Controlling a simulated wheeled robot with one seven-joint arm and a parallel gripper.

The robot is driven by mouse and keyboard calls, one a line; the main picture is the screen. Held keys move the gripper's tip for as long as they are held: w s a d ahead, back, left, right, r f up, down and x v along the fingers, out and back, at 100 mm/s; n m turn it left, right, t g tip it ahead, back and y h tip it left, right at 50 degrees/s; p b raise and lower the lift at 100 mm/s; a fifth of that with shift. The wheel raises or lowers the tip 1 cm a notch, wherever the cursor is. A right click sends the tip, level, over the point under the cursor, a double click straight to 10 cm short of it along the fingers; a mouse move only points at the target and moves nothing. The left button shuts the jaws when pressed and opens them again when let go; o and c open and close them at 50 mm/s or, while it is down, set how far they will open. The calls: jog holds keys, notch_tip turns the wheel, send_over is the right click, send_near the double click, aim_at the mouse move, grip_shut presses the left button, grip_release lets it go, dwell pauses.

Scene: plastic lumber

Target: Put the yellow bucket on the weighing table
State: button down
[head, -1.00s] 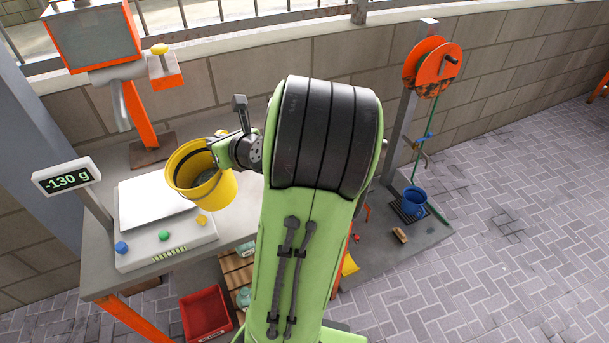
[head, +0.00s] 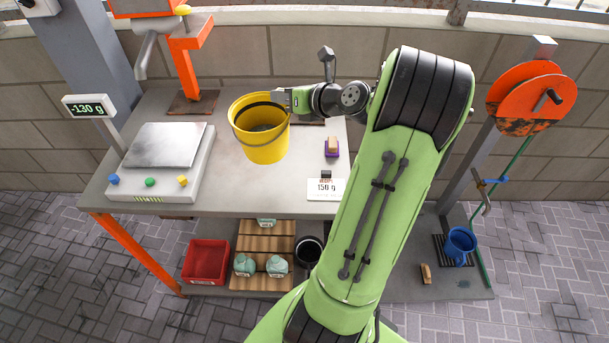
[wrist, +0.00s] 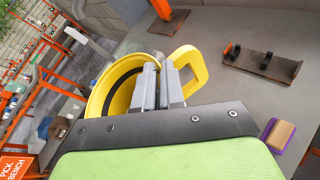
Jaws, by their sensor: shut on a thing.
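The yellow bucket (head: 262,146) is upright at the middle of the grey table (head: 235,196), right of the weighing scale with a gap between them. I cannot tell whether its base touches the tabletop. My gripper (head: 284,98) is at the bucket's upper right edge. The wrist view shows my gripper (wrist: 163,74) shut at the bucket (wrist: 97,100), by its rim and yellow side handle (wrist: 190,68); the exact contact is hidden. The scale (head: 165,146) has an empty metal plate, and its display (head: 90,106) reads -130 g.
A red crate (head: 207,261) and several jars are below.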

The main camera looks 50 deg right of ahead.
jog(key=shift+w+a+f+b, duration=0.2)
jog(key=shift+f+b, duration=0.1)
jog(key=b, duration=0.5)
send_near(268, 124)
jog(key=w+d+f, duration=0.2)
jog(key=w+f, duration=0.3)
jog(key=shift+w+a+r, duration=0.1)
jog(key=shift+w+r, duration=0.1)
jog(key=shift+r, duration=0.15)
jog(key=c, duration=1.2)
grip_release()
jog(key=shift+f, duration=0.1)
jog(key=shift+c, duration=0.2)
